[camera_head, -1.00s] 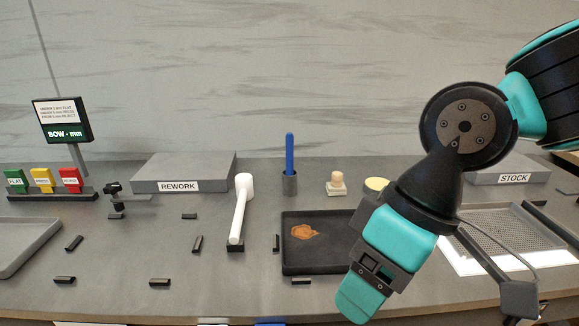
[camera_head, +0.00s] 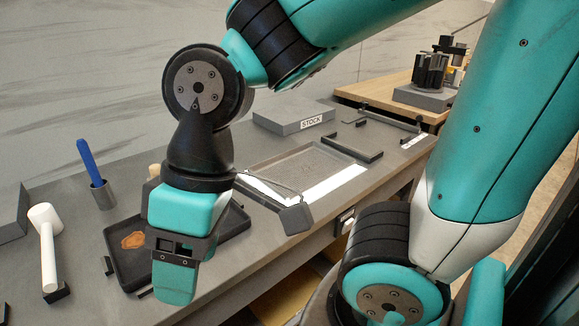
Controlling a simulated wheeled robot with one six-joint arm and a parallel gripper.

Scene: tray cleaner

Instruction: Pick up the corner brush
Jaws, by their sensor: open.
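A blue-handled tool, which I take for the corner brush (camera_head: 88,160), stands upright in a small grey cup (camera_head: 103,194) at the left of the table. Its lower end is hidden inside the cup. My gripper (camera_head: 176,278) points down in front of the dark tray (camera_head: 118,264), to the right of the blue tool and nearer the camera. It is open, seen side-on, with no object visible in it. It covers part of the tray.
The dark tray holds an orange-brown patch (camera_head: 133,240). A mesh tray (camera_head: 300,170) and the STOCK block (camera_head: 293,117) are to the right. A wooden table (camera_head: 385,90) with dark parts stands behind.

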